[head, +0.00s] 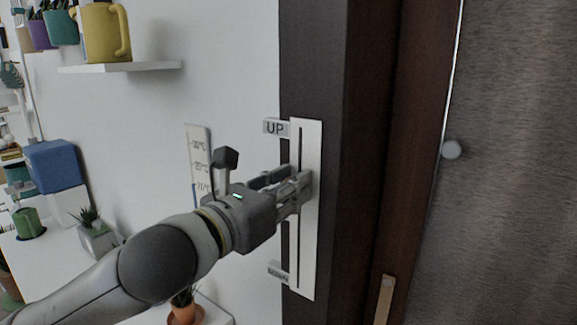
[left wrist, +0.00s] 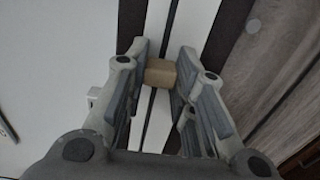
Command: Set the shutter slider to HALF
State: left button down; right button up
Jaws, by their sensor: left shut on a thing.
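The shutter slider is a tall white plate (head: 308,240) with a dark vertical slot, fixed on the dark brown post. No HALF label shows; my gripper covers the plate's middle. My left gripper (head: 301,184) is at about mid-height of the plate. In the left wrist view its fingers are shut on the tan slider knob (left wrist: 160,73), which sits on the slot. In the head view the knob is hidden by the fingers. My right gripper is not in view.
A thermometer-like strip (head: 199,145) hangs on the wall left of the plate. A potted plant (head: 185,306) stands below my arm.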

aim_at(299, 217)
pick_arm(q)
notch_tip(299, 217, down, 7)
jog(key=shift+f+b, duration=0.15)
jog(key=shift+b, duration=1.1)
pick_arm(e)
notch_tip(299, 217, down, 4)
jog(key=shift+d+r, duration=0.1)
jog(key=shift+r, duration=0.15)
pick_arm(q)
jog(key=c, duration=1.2)
grip_release()
jog(key=v, duration=0.7)
jog(key=shift+s+a, duration=0.2)
